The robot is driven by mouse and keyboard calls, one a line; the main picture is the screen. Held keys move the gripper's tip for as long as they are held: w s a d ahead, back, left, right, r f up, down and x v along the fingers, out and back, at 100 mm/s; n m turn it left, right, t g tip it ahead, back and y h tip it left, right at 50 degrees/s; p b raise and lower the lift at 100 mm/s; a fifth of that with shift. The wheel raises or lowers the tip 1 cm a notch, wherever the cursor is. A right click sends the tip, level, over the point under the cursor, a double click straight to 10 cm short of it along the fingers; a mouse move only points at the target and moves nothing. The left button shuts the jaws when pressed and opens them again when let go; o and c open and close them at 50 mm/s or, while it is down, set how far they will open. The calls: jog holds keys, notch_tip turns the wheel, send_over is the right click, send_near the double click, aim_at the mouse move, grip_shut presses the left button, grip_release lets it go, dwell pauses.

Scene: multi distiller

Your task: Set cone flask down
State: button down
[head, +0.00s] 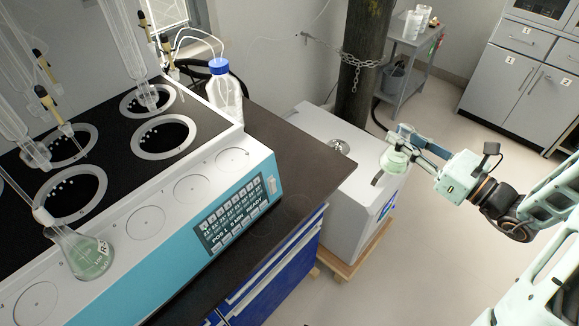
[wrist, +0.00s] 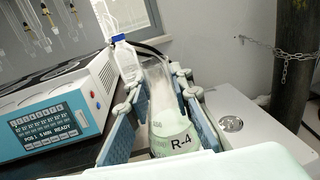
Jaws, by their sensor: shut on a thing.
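My gripper (head: 404,146) is shut on a cone flask (head: 394,161) with pale green liquid. In the wrist view the flask (wrist: 172,125) sits between the two blue-grey finger pads, with the label R-4 showing. In the head view the gripper and flask appear over the right part of a white box-like unit (head: 345,205). I cannot tell whether the flask touches it. A second cone flask (head: 82,255) with green liquid stands tilted-looking on the front ledge of the multi distiller (head: 262,183), at its left.
The dark bench (head: 296,150) beside the distiller has clear room. A blue-capped bottle (head: 224,92) stands at the distiller's back corner. A chained dark gas cylinder (head: 362,70) rises behind the white unit. The distiller ledge has several round marked spots (head: 193,188). A grey cart (head: 408,62) stands farther back.

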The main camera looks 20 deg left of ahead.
jog(key=s+a+r+n+g+y+b, duration=0.1)
jog(key=s+a+b, duration=0.3)
jog(key=a+b, duration=0.35)
jog(key=s+a+r+n+g+b, duration=0.1)
jog(key=s+a+r+b, duration=0.1)
jog(key=s+a+b, duration=0.5)
jog(key=w+a+f+b, duration=0.1)
jog(key=w+a+f, duration=0.2)
jog(key=w+f, duration=0.1)
jog(key=w+a+f+b, duration=0.2)
jog(key=w+a+f, duration=0.1)
jog(key=w+f, duration=0.1)
jog(key=w+a+f+b, duration=0.2)
jog(key=w+a+f, duration=0.1)
jog(key=w+f, duration=0.2)
jog(key=shift+a, duration=0.25)
jog(key=shift+f, duration=0.1)
